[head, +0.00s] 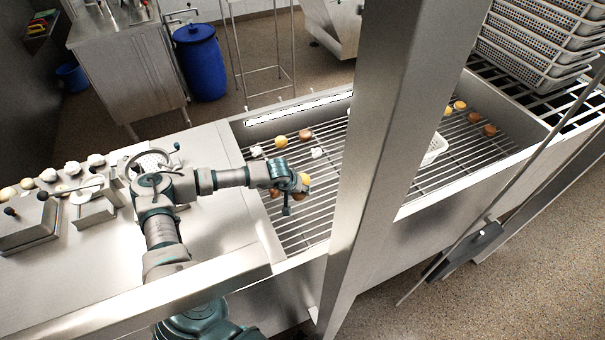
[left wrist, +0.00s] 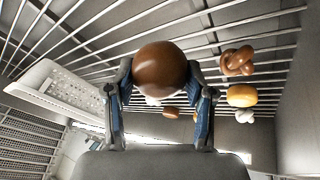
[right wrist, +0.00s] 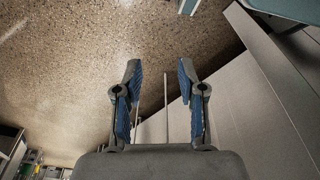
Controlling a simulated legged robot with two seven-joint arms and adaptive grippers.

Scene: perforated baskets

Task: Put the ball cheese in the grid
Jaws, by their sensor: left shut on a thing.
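A brown, glossy ball cheese (left wrist: 160,68) is between the fingers of my left gripper (left wrist: 160,95) in the left wrist view. The left gripper is shut on it. In the head view the left gripper (head: 298,187) is over the left part of the metal grid (head: 300,234). The grid's bars also show behind the ball in the left wrist view (left wrist: 100,32). My right gripper (right wrist: 164,85) is open and empty in the right wrist view, with speckled floor beyond it; it is out of the head view.
Several cheeses, including a yellow one (head: 281,141), lie on the grid. A white perforated basket (head: 436,149) stands there, partly hidden by a steel post (head: 385,120). More baskets (head: 535,40) are stacked at the upper right. Several cheeses lie on the left counter (head: 215,235).

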